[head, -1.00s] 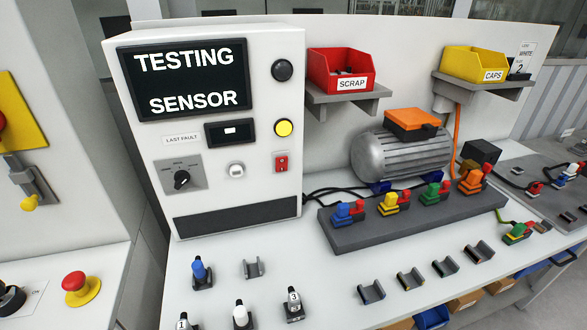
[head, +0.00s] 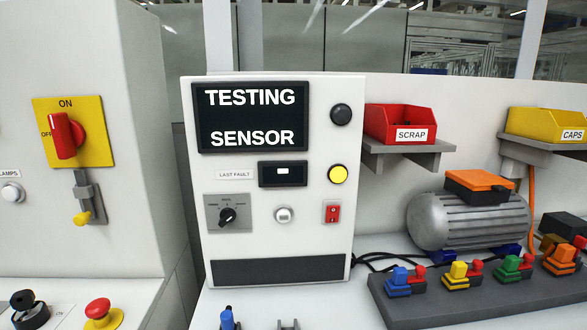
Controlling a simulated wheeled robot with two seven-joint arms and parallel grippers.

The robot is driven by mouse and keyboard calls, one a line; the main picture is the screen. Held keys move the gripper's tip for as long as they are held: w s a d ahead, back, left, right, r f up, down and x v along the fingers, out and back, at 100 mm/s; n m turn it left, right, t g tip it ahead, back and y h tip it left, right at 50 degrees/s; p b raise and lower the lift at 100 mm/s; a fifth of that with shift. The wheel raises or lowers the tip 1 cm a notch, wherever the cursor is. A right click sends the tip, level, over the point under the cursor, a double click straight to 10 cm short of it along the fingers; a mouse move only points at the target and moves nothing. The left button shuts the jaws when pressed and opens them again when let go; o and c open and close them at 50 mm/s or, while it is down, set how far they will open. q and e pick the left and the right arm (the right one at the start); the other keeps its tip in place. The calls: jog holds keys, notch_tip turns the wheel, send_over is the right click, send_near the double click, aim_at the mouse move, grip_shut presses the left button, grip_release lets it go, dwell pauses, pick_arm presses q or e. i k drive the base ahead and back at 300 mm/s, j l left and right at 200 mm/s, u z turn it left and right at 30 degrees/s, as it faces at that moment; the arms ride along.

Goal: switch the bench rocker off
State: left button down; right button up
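The bench rocker is probably the small red rocker switch (head: 332,212) at the lower right of the white bench panel's face. Its surface carries small white marks, too small to tell which side is pressed. Above it on the same panel are a lit yellow round button (head: 338,174) and a dark round knob (head: 341,115). The panel's screen (head: 252,117) reads TESTING SENSOR. Neither of my grippers shows in the head view.
A cabinet at left carries a red rotary handle (head: 65,136) on a yellow plate, pointing near ON. A red mushroom button (head: 98,309) sits below. Right of the panel are a red SCRAP bin (head: 395,123), a motor (head: 468,218) and a connector block (head: 470,296).

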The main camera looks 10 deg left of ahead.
aim_at(332, 212)
jog(key=i+l+u, duration=0.25)
jog(key=l+u, duration=0.25)
jog(key=l, duration=0.25)
jog(key=i+l+u, duration=0.1)
jog(key=l+u, duration=0.2)
jog(key=l, duration=0.15)
jog(key=l+u, duration=0.25)
jog(key=l, duration=0.25)
